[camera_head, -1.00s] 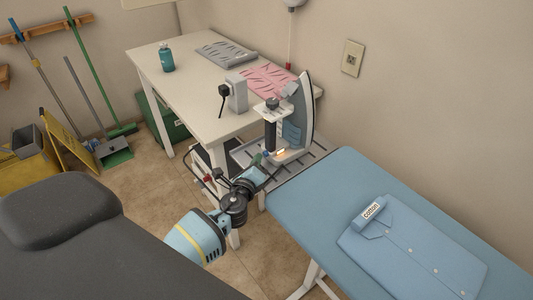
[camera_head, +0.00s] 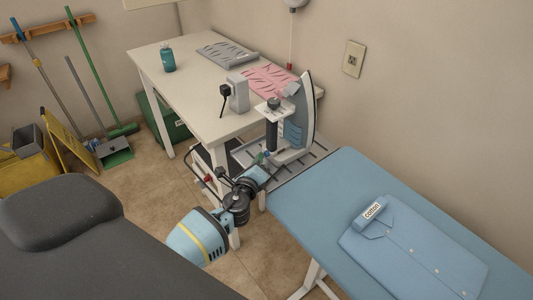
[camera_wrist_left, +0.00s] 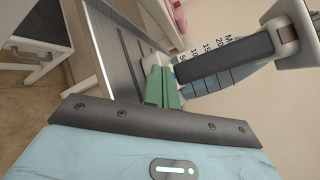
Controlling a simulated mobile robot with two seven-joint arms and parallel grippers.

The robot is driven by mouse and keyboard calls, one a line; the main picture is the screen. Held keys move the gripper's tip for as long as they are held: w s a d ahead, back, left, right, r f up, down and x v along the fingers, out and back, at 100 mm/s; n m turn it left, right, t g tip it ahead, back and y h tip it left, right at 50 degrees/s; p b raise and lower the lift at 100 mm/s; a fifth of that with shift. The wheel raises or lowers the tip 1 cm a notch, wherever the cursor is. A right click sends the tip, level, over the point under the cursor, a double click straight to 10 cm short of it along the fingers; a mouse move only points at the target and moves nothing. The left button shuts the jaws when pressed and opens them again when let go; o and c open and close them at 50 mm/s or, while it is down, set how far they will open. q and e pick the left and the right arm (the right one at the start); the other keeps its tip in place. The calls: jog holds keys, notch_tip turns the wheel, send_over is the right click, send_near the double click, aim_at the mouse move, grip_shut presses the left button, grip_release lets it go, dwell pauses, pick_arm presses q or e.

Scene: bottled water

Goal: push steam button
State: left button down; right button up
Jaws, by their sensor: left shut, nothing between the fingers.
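The iron (camera_head: 307,110) stands on its heel, soleplate upright, on the grey slatted rest (camera_head: 300,165) at the board's end. Its dark handle (camera_wrist_left: 225,57) and the water tank with level marks show large in the left wrist view. My left gripper (camera_head: 262,157) is low beside the iron's base, below the handle. Its green fingertips (camera_wrist_left: 162,86) are together with nothing between them, close to the tank's lower end. I cannot tell whether they touch the iron. The steam button is not clearly made out. My right gripper is not in view.
A blue ironing board (camera_head: 310,205) holds a folded blue shirt (camera_head: 410,245) with a cotton label (camera_head: 372,211). A wall lies close behind the iron.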

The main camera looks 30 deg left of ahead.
pick_arm(q)
jog(key=shift+w+d+r, duration=0.3)
jog(key=shift+d+r, duration=0.05)
jog(key=shift+d, duration=0.15)
jog(key=shift+w+d, duration=0.1)
jog(key=shift+w, duration=0.1)
jog(key=shift+w+f, duration=0.2)
jog(key=shift+s, duration=0.1)
jog(key=shift+s+a+f, duration=0.25)
jog(key=shift+a+f, duration=0.2)
jog(key=shift+a, duration=0.1)
jog(key=shift+s+a+f, duration=0.35)
jog(key=shift+s+a, duration=0.1)
jog(key=shift+s, duration=0.1)
jog(key=shift+a+r, duration=0.1)
jog(key=shift+r, duration=0.05)
